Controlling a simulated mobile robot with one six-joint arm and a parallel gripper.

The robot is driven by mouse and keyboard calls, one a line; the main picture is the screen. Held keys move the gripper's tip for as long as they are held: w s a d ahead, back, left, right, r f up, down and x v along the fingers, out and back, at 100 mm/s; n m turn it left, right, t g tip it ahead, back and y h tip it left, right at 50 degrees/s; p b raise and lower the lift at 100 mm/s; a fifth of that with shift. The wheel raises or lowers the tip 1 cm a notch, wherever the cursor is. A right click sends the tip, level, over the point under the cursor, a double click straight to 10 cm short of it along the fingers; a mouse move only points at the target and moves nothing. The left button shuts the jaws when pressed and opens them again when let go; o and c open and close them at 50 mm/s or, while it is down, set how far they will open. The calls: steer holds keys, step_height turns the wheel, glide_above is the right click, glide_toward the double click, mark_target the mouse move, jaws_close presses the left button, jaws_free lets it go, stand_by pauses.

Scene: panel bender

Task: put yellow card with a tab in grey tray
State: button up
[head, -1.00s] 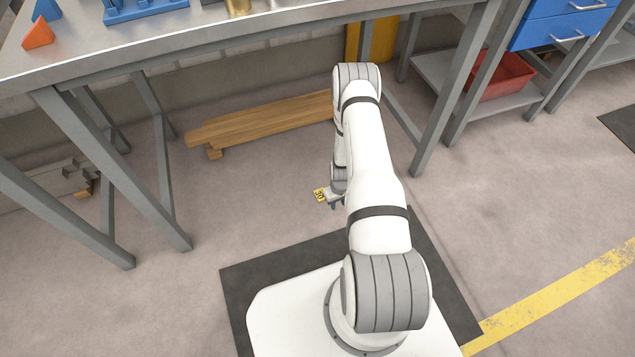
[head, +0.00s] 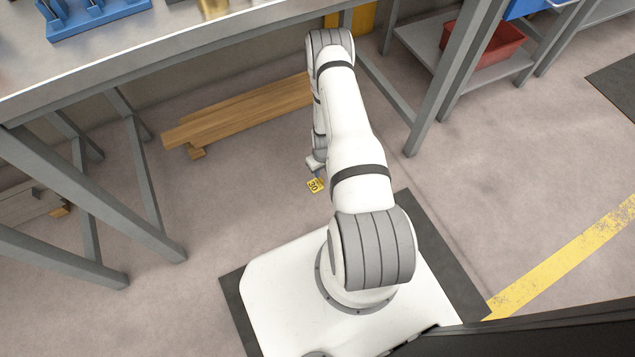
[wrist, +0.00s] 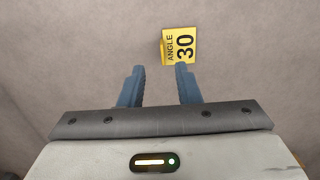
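The yellow card (head: 315,185) lies on the floor beside my base mat, just below my gripper (head: 318,174) in the head view. I cannot make out a grey tray in either view.
A metal workbench (head: 200,45) stands ahead with blue fixtures on top. Wooden planks (head: 240,115) lie on the floor beneath it. A red bin (head: 485,42) sits on a low shelf at right. Bench legs stand left and right. The floor around the card is clear.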

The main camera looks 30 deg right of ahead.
mark_target(316, 184)
step_height(316, 184, down, 6)
steer(key=b, duration=0.2)
steer(key=shift+w+a+b, duration=0.1)
steer(key=shift+a+b, duration=0.05)
steer(key=shift+b, duration=0.25)
steer(key=shift+r, duration=0.1)
jaws_close()
